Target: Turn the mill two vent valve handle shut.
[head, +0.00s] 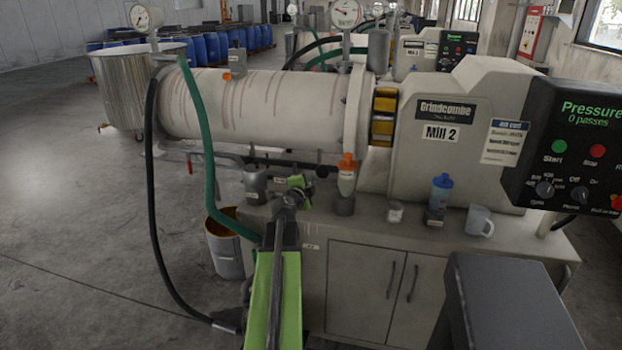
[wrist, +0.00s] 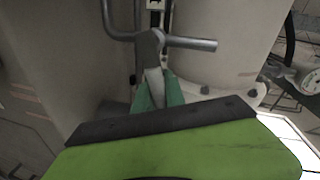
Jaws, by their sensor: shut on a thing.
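My gripper (head: 298,186) is in front of the Mill 2 barrel, above the cabinet top, in the head view. In the wrist view its green fingers (wrist: 158,92) are shut on a pale grey piece that runs up to a grey metal lever, which I take as the vent valve handle (wrist: 190,43). The handle's bar lies nearly level, reaching right of the fingers, with a bent grey rod to its left. In the head view my arm and gripper hide most of the handle, and I cannot tell its exact angle there.
The Mill 2 barrel (head: 260,105) lies behind my gripper. An orange-capped bottle (head: 347,178), a blue-capped bottle (head: 441,192) and a mug (head: 479,221) stand to the right. A green hose (head: 207,150) and black hose (head: 150,190) hang at left. A bucket (head: 226,255) stands on the floor.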

